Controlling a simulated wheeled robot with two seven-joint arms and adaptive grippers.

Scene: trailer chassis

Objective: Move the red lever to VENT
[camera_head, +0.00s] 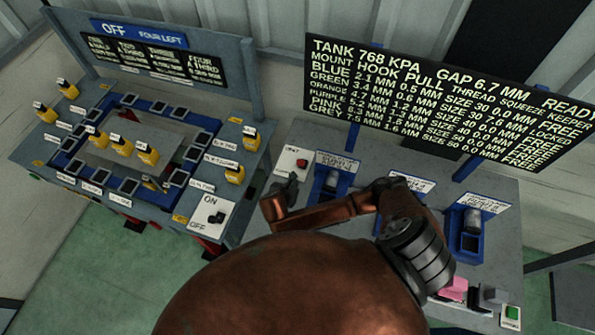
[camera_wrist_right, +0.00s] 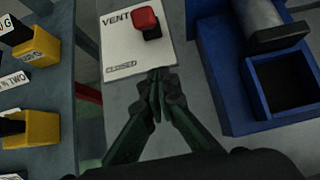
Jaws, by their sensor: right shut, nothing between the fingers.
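The lever's red knob sits toward the plate's top, right of the word VENT. In the head view the lever (camera_head: 302,163) is small on its white plate. My right gripper (camera_wrist_right: 155,78) is shut and empty, its fingertips at the plate's lower edge, below and apart from the lever. In the head view the right gripper (camera_head: 284,186) is just below the plate. My left gripper is not in view.
A blue holder (camera_wrist_right: 225,75) with a grey cylinder stands right of the plate. Yellow labelled blocks (camera_wrist_right: 35,45) stand on the bench to the left, beside an ON/OFF switch plate (camera_head: 211,218). A black text board (camera_head: 440,95) rises behind the right bench.

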